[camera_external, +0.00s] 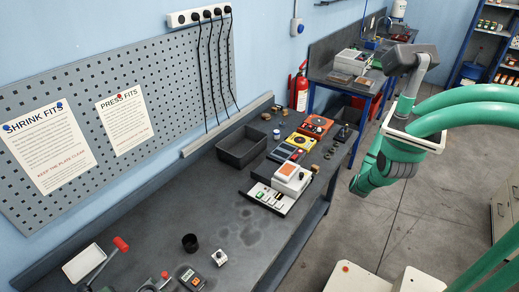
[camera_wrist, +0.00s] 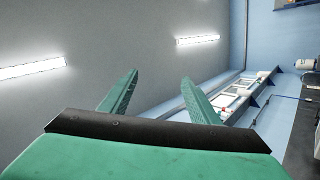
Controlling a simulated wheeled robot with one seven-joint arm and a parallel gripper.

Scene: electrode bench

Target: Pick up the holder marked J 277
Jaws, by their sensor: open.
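No marking J 277 is readable in either view, so I cannot tell which thing is the holder. On the bench in the external view are a small pale block with a dark knob or hole (camera_external: 219,257), a black cup (camera_external: 190,243) and a white strip with several small coloured parts (camera_external: 270,199). My gripper (camera_wrist: 160,77) shows in the wrist view with two green fingers spread apart and nothing between them. It points up at the ceiling and upper wall. In the external view my arm is raised at the right, off the bench, touching nothing there.
A dark open bin (camera_external: 241,147), a white device with an orange top (camera_external: 290,178), and yellow (camera_external: 301,141) and orange (camera_external: 315,126) instruments crowd the bench's far part. A red-handled lever tool (camera_external: 108,258) and a meter (camera_external: 190,278) stand near. The bench middle is mostly clear.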

